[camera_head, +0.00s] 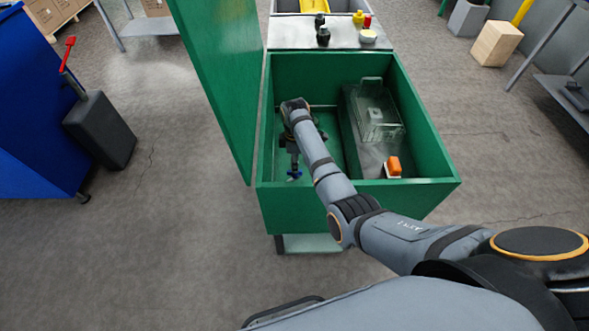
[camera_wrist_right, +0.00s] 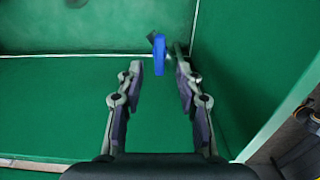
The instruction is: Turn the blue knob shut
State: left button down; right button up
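The blue knob (camera_head: 294,175) is low in the left part of the green box, close to its front wall. In the right wrist view the blue knob (camera_wrist_right: 159,53) is seen narrow and upright, just beyond the fingertips and between them in the picture. My right gripper (camera_head: 292,160) points down into the box above the knob. In the right wrist view my right gripper (camera_wrist_right: 158,70) is open with nothing between its fingers. I cannot tell whether a finger touches the knob. My left gripper is in neither view.
The green box (camera_head: 359,196) has an open green lid (camera_head: 215,75) at its left. Inside, at right, are a clear container (camera_head: 378,120) and an orange-and-white item (camera_head: 393,167).

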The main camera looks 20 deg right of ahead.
notch_tip(320, 180, down, 4)
jog(key=shift+f, duration=0.2)
grip_shut()
